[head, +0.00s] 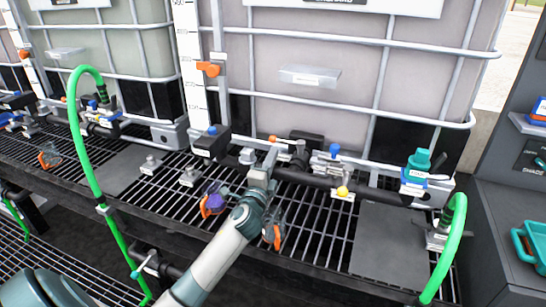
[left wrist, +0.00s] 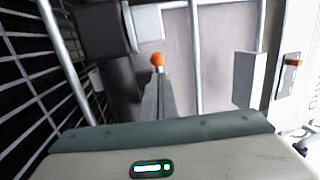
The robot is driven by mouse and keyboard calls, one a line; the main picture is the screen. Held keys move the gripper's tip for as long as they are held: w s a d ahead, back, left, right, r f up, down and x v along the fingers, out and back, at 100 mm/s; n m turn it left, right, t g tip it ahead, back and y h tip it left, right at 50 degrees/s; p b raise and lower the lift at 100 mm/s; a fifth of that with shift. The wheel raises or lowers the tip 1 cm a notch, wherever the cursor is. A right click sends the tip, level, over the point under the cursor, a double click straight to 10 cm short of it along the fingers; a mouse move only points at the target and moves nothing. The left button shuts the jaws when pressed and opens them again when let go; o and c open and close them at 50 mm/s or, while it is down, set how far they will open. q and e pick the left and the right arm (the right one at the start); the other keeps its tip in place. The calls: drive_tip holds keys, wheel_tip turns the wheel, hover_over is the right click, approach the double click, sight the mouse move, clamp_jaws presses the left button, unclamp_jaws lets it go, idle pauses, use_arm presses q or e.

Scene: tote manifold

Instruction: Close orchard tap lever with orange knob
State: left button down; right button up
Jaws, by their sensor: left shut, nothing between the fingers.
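The orange knob (head: 272,138) shows in the head view at the foot of the middle tote, by the dark pipework. It also shows in the left wrist view (left wrist: 158,59), just beyond the tip of my gripper. My left gripper (head: 270,157) is shut and empty, reaching up to the pipework just below the knob. In the left wrist view its closed fingers (left wrist: 158,98) point at the knob. I cannot tell whether they touch the knob or its lever. The lever itself is mostly hidden behind the fingers. My right gripper is not in view.
A dark pipe (head: 320,182) runs along the tote's foot, with a blue-handled valve (head: 335,150) and a yellow knob (head: 342,191) to the right. Green hoses (head: 86,150) rise at left and right. The metal grating (head: 318,225) has a bare grey plate (head: 385,240).

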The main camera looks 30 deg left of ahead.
use_arm(q)
drive_tip(key=shift+s+f, duration=0.1)
drive_tip(key=shift+f, duration=0.15)
drive_tip(key=shift+s+d, duration=0.1)
drive_tip(key=shift+s, duration=0.3)
drive_tip(key=shift+s+d, duration=0.2)
drive_tip(key=shift+s, duration=0.25)
drive_tip(key=shift+s+f, duration=0.3)
drive_tip(key=shift+s, duration=0.15)
drive_tip(key=b+v, duration=0.1)
drive_tip(key=v, duration=0.6)
drive_tip(key=shift+s+b, duration=0.35)
drive_tip(key=shift+b, duration=0.05)
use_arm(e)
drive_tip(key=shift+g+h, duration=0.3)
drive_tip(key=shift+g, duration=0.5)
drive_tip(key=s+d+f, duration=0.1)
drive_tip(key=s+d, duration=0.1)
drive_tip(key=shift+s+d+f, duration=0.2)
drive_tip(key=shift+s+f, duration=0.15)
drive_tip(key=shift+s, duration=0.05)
use_arm(q)
drive_tip(key=shift+a+r, duration=0.1)
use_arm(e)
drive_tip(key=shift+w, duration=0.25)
